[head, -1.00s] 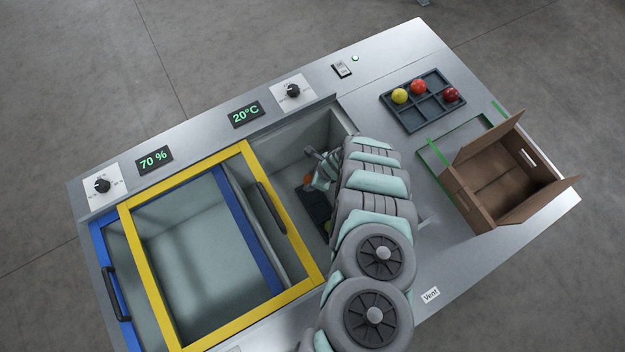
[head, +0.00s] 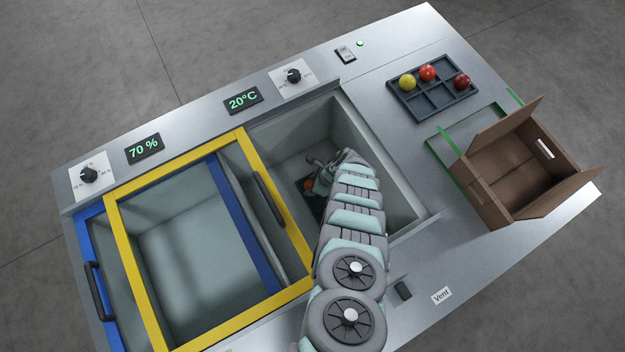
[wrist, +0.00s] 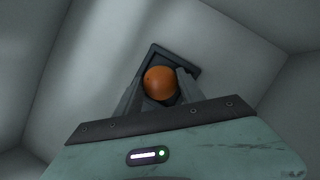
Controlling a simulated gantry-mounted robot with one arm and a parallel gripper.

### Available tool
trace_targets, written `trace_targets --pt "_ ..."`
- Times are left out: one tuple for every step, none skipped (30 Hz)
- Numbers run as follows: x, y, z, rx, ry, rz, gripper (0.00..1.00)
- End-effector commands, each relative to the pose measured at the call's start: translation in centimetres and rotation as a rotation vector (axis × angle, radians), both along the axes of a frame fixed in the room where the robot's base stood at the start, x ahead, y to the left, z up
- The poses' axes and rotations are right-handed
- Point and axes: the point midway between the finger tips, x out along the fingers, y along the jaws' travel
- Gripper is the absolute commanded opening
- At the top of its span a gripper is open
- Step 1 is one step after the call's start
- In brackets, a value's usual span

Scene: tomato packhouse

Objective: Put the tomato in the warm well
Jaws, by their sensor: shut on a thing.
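An orange tomato (wrist: 160,83) sits between the two fingers of my gripper (wrist: 160,90), which is shut on it. A dark tray (wrist: 187,66) lies on the well floor behind the tomato. I cannot tell whether the tomato touches the tray. My arm hides much of the well. A 20°C display (head: 243,100) stands beside this well, and a 70 % display (head: 144,148) is further left.
A yellow-framed lid (head: 130,296) and a blue-framed lid (head: 97,246) cover the left side. A dark compartment tray (head: 410,103) holds yellow, orange-red and dark red tomatoes. An open cardboard box (head: 480,190) stands at right. The well walls are close around my arm.

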Motion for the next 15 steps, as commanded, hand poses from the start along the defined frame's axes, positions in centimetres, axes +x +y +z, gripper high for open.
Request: trace_targets --pt "0.07 -0.04 0.16 0.0 -0.001 0.0 0.2" --pt "0.08 -0.04 0.16 0.0 -0.001 0.0 0.2" --pt "0.09 -0.04 0.16 -0.001 -0.002 -0.001 0.2" --pt "0.09 -0.05 0.11 -0.001 -0.002 -0.001 0.2" --pt "0.09 -0.04 0.01 -0.001 -0.002 -0.001 0.2" --pt "0.09 -0.05 -0.17 -0.001 -0.002 -0.001 0.2" --pt "0.09 -0.04 -0.29 -0.001 -0.002 -0.001 0.2" --pt "0.09 -0.05 -0.38 -0.001 -0.002 -0.001 0.2" --pt "0.1 -0.06 -0.17 -0.001 -0.002 -0.001 0.49" --pt "0.1 -0.05 -0.16 -0.001 -0.002 -0.001 0.51" --pt "0.11 -0.06 -0.15 -0.001 -0.002 -0.001 0.54" --pt "0.11 -0.06 -0.15 -0.001 -0.002 -0.001 0.55" --pt "0.11 -0.06 -0.15 -0.001 -0.002 -0.001 0.55" --pt "0.12 -0.07 -0.14 -0.001 -0.002 -0.001 0.55" --pt "0.12 -0.07 -0.14 -0.001 -0.002 -0.001 0.55"
